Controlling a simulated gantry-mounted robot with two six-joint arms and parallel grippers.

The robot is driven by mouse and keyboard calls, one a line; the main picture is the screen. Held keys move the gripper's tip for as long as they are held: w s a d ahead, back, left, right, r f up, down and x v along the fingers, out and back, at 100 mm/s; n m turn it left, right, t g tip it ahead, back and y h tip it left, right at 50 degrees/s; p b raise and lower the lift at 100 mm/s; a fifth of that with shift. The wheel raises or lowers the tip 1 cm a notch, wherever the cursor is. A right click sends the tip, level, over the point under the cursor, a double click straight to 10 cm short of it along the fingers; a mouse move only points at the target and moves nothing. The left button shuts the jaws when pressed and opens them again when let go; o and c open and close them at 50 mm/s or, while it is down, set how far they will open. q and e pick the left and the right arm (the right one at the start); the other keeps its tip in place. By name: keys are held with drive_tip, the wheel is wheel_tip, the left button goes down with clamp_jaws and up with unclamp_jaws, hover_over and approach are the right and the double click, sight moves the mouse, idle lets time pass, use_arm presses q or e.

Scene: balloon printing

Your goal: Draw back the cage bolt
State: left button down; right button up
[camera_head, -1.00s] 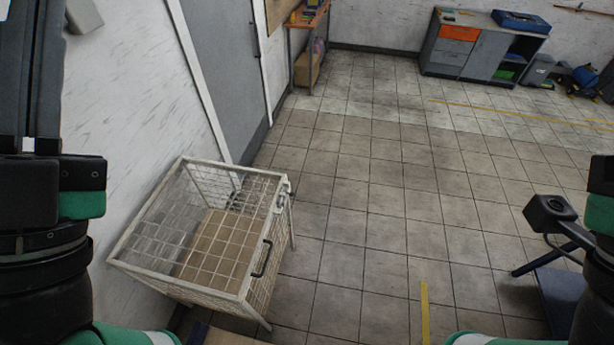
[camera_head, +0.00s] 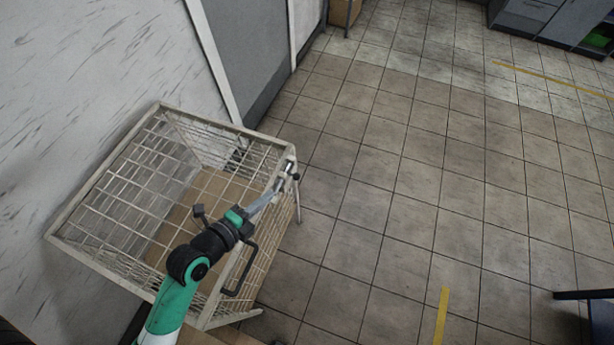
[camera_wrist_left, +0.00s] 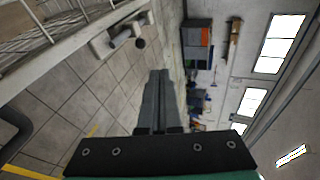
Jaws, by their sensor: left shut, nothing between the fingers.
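The white wire cage (camera_head: 228,127) stands on the floor by the wall, at the left of the head view. The bolt (camera_head: 290,168) sits at the far right top corner of the cage, with a small dark knob (camera_head: 296,177). My left gripper (camera_head: 279,184) is shut and empty, its fingertips close to the bolt. In the left wrist view, the bolt (camera_wrist_left: 112,38) and its dark round knob (camera_wrist_left: 140,43) are up and left of the shut fingertips (camera_wrist_left: 159,72), with a visible gap in the picture. My right gripper is not in view.
A black handle (camera_head: 246,268) sticks out from the cage's door side, close to my left wrist. A grey door (camera_head: 240,50) is behind the cage. Grey cabinets (camera_head: 550,22) stand far off.

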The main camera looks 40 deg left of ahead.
use_arm(q)
drive_tip(key=s+f+g+b, duration=0.1)
drive_tip(key=s+f, duration=0.2)
drive_tip(key=f, duration=0.2)
drive_tip(key=shift+n, duration=0.3)
drive_tip(key=x, duration=0.4)
drive_tip(key=r+b+x, duration=0.1)
drive_tip(key=x, duration=0.4)
drive_tip(key=w+r+b+x, duration=0.1)
drive_tip(key=x, duration=0.3)
drive_tip(key=shift+w+a+f, duration=0.2)
drive_tip(key=shift+w+a, duration=0.05)
drive_tip(key=shift+a, duration=0.05)
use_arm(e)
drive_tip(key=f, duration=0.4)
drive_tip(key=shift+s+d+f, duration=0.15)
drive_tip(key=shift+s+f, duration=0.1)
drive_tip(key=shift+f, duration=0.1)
